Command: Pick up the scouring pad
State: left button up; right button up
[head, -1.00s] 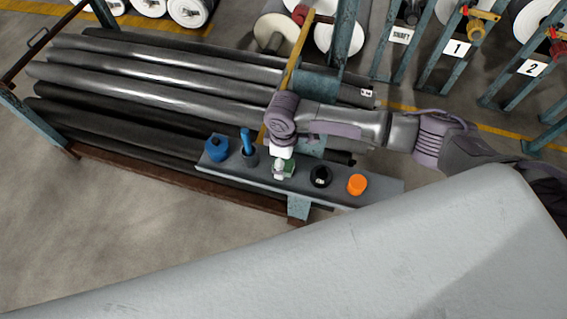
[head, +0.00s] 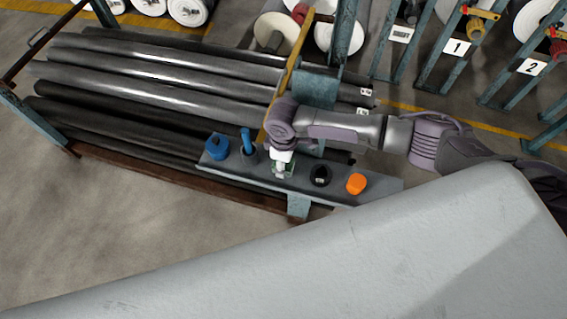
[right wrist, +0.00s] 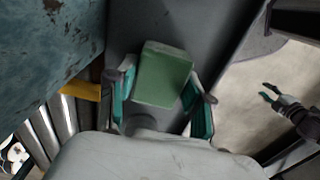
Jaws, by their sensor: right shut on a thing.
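The scouring pad (right wrist: 163,75) is a green block, seen in the right wrist view between the two teal-lined fingers of my right gripper (right wrist: 163,98). The gripper is shut on it. In the head view my right gripper (head: 282,170) points down over the middle of the grey shelf (head: 225,173), and only a little green shows there. I cannot tell whether the pad touches the shelf. My left gripper (right wrist: 270,95) shows at the right edge of the right wrist view, away from the shelf and empty, its fingertips apart.
A blue container (head: 217,147) and a blue upright-handled item (head: 248,148) stand left of the right gripper. A black round item (head: 320,175) and an orange item (head: 356,183) stand right of it. Long grey rolls (head: 160,90) lie behind, beside a blue rack post (head: 345,40).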

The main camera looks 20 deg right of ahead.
jog(key=shift+r, duration=0.55)
notch_tip(320, 180, up, 2)
jog(key=shift+w+r+b, duration=0.1)
jog(key=shift+r+b, duration=0.1)
jog(key=shift+b, duration=0.3)
jog(key=s+a+r+b, duration=0.1)
jog(key=s+a+r, duration=0.5)
jog(key=s, duration=0.4)
jog(key=shift+a+r, duration=0.2)
jog(key=shift+r, duration=0.55)
